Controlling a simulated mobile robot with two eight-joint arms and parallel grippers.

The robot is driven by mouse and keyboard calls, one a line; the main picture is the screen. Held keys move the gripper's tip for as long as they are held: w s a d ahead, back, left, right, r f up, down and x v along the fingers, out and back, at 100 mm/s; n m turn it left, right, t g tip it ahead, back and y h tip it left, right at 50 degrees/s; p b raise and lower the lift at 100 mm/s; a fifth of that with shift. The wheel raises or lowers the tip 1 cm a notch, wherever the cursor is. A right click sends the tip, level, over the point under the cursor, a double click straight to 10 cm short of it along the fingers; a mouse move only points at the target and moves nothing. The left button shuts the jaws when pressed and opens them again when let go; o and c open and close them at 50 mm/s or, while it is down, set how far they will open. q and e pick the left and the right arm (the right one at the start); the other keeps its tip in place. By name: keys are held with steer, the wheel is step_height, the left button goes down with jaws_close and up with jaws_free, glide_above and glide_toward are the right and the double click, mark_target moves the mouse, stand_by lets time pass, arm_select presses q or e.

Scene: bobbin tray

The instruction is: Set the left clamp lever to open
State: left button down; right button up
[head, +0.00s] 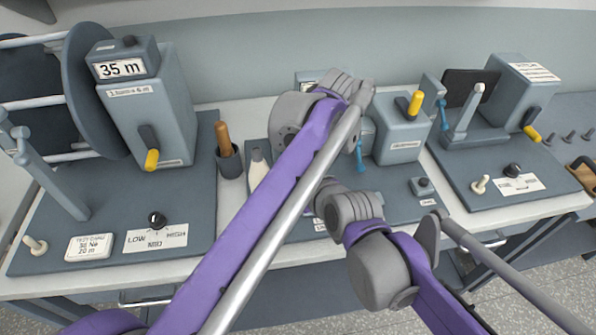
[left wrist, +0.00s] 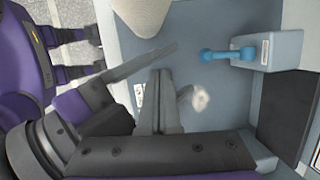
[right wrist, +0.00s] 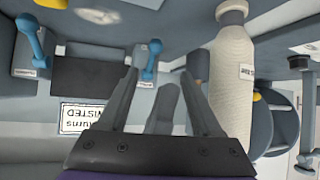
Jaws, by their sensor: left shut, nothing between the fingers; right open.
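In the left wrist view a blue clamp lever (left wrist: 228,55) lies on a light grey block; I cannot tell which clamp it belongs to. My left gripper (left wrist: 160,75) is shut and empty, apart from the lever. The right wrist view looks upside down and shows two blue levers, one at the picture's left (right wrist: 30,42) and one near the middle (right wrist: 151,60). My right gripper (right wrist: 158,78) is open and empty; the middle lever appears beyond its fingers.
A pale bobbin (right wrist: 232,70) stands close to the right gripper's finger. A grey box with a yellow handle (head: 415,103) stands right of my arms. A wooden-handled tool (head: 222,138) sits in a cup at the left. My arms cover the middle of the bench.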

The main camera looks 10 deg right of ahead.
steer(key=s+f, duration=0.1)
steer(key=s, duration=0.1)
steer(key=s+d+f+g, duration=0.1)
steer(key=s, duration=0.1)
steer(key=s+f+g, duration=0.1)
steer(key=shift+s+d+f+m+y, duration=0.25)
steer(key=shift+s+m+y, duration=0.15)
steer(key=s+a+f+g+y, duration=0.15)
steer(key=s+f+g, duration=0.3)
steer(key=s, duration=0.65)
arm_select(q)
steer(key=w+a+f+t+h, duration=0.1)
steer(key=w+f+t, duration=0.1)
steer(key=w, duration=0.5)
steer(key=shift+f+n+t, duration=0.3)
steer(key=shift+f+n, duration=0.1)
steer(key=shift+f, duration=0.05)
arm_select(e)
steer(key=s+d+f+m+t+h, duration=0.1)
steer(key=s+d+f+m+h, duration=0.1)
steer(key=d+f+h, duration=0.3)
steer(key=d, duration=0.4)
steer(key=shift+s+d+f, duration=0.15)
steer(key=shift+d+f, duration=0.2)
steer(key=shift+d, duration=0.05)
